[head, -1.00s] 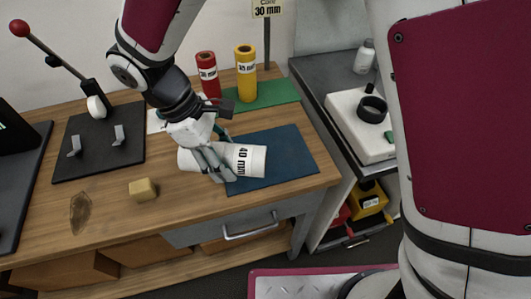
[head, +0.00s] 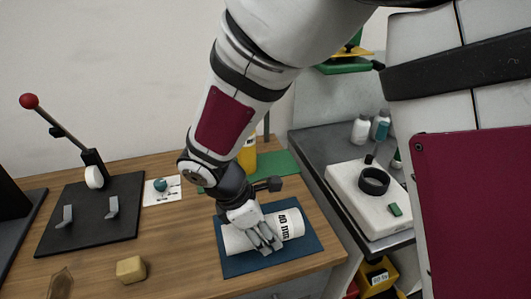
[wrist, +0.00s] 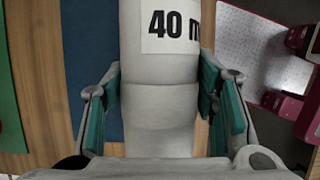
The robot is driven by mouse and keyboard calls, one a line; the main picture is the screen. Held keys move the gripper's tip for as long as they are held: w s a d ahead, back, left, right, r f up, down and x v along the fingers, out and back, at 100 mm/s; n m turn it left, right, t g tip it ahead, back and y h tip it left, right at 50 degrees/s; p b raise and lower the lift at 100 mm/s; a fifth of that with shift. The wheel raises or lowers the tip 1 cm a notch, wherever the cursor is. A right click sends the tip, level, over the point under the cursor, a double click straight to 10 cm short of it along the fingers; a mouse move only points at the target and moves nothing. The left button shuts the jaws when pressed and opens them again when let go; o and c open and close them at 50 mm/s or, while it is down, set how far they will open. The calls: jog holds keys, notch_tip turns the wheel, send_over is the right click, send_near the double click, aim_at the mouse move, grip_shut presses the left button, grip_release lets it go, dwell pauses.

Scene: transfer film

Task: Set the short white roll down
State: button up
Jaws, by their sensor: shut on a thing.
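The short white roll (head: 288,225) carries a "40 mm" label and lies on its side in my gripper (head: 263,242). In the wrist view the roll (wrist: 160,100) runs up the middle between the teal finger pads of my gripper (wrist: 160,112). The blue mat (wrist: 92,60) shows to its left there.
A green mat (head: 278,168) with a yellow roll (head: 247,156) is behind my arm. A black plate with a red-knobbed lever (head: 100,225) stands left. A yellow block (head: 131,269) lies near the front. A side bench (head: 325,150) with a white box (head: 365,205) is right.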

jog(key=shift+w+d+f, duration=0.1)
jog(key=shift+w+d, duration=0.2)
jog(key=shift+w, duration=0.2)
jog(key=shift+w+d+f, duration=0.1)
jog(key=shift+w+d, duration=0.2)
jog(key=shift+w, duration=0.2)
jog(key=shift+f, duration=1.7)
jog(key=shift+f, duration=0.15)
jog(key=o, duration=1.5)
jog(key=shift+o, duration=0.2)
jog(key=v, duration=1.2)
jog(key=shift+r, duration=0.25)
